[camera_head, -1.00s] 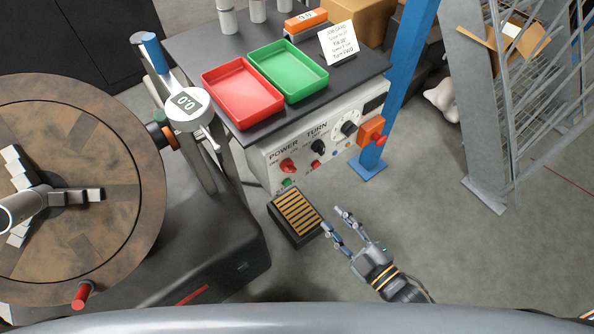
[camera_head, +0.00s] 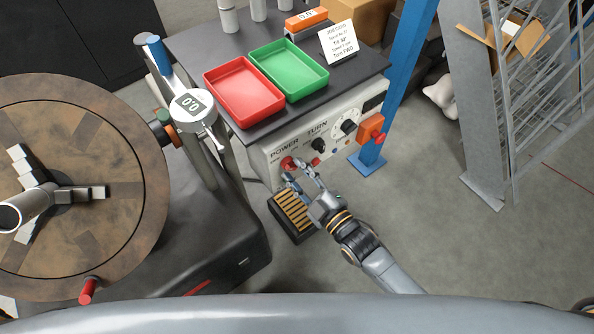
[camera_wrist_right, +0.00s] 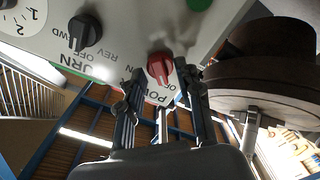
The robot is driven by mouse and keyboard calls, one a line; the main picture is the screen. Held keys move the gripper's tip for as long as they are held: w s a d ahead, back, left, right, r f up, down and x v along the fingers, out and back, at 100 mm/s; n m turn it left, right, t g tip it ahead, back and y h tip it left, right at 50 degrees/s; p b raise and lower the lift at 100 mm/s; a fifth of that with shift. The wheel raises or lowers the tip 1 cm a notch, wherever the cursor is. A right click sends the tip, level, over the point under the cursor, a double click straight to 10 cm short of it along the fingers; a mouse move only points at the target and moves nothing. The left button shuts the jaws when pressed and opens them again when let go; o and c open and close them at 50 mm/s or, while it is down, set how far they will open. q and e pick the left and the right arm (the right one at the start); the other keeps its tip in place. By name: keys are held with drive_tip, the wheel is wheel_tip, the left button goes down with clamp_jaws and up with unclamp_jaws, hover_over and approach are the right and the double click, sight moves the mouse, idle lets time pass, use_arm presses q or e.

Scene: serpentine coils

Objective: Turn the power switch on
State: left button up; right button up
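The red power switch knob (camera_head: 287,163) is on the front of the light control panel, under the word POWER. In the right wrist view the red knob (camera_wrist_right: 160,68) shows between the two fingertips, with its label partly covered by the fingers. My right gripper (camera_head: 293,170) is open, its fingers apart on either side of the knob's line. The right gripper also shows in the right wrist view (camera_wrist_right: 162,88). I cannot tell whether the fingers touch the knob. My left gripper is not in view.
The black TURN knob (camera_head: 319,145) and a dial (camera_head: 349,127) sit beside the switch. An orange box with a red button (camera_head: 371,129) is at the panel's right end. A striped pedal (camera_head: 294,212) lies below. A round turntable (camera_head: 100,130) stands left.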

drive_tip(key=shift+w, duration=0.1)
drive_tip(key=shift+c, duration=0.4)
clamp_jaws()
drive_tip(key=m+p, duration=0.1)
drive_tip(key=m, duration=0.3)
drive_tip(key=shift+m, duration=0.4)
drive_tip(key=m, duration=0.4)
drive_tip(key=shift+m, duration=0.3)
drive_tip(key=m, duration=0.4)
drive_tip(key=shift+m+b, duration=0.3)
drive_tip(key=shift+m, duration=1.9)
